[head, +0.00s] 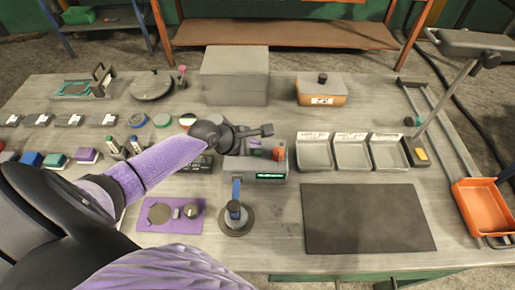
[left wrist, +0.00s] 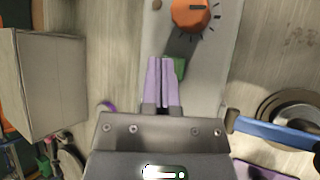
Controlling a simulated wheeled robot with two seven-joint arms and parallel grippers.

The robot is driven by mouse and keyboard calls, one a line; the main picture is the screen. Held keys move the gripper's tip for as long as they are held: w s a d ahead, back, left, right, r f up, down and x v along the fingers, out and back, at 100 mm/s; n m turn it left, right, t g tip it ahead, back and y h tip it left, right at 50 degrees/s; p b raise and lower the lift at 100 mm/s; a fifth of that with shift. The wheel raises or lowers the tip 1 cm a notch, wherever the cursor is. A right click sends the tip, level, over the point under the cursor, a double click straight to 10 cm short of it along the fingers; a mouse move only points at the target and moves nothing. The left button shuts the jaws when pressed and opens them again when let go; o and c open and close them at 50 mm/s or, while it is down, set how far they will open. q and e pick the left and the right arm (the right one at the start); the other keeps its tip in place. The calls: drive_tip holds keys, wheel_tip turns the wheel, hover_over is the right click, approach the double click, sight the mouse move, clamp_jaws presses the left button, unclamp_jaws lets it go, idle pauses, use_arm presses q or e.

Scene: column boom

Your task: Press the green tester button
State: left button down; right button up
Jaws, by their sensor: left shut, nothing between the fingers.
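The grey tester (head: 270,166) stands near the middle of the bench, with a lit green display on its front and an orange-red knob (head: 278,153) on top. In the left wrist view the knob (left wrist: 190,15) is beyond my fingertips. The green button (left wrist: 180,68) shows just right of my fingertips there, partly hidden by them. My left gripper (left wrist: 161,62) is shut and empty, its purple fingers over the tester's top. In the head view the gripper (head: 243,148) is partly hidden by its own wrist. I cannot tell whether the fingertips touch the button. My right gripper is not in view.
A grey box (head: 236,76) stands behind the tester. A blue-handled round fixture (head: 235,216) is in front of it. Grey trays (head: 314,152) stand to the right, with a dark mat (head: 367,218) before them. A purple plate (head: 160,225) lies front left.

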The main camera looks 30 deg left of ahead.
sight(254, 151)
use_arm(q)
drive_tip(key=shift+f, duration=0.4)
drive_tip(key=shift+r, duration=0.1)
idle(0.5)
drive_tip(key=shift+r+p, duration=0.8)
drive_tip(key=shift+p, duration=0.2)
wheel_tip(254, 151, up, 5)
drive_tip(key=p, duration=0.5)
drive_tip(key=shift+p, duration=0.35)
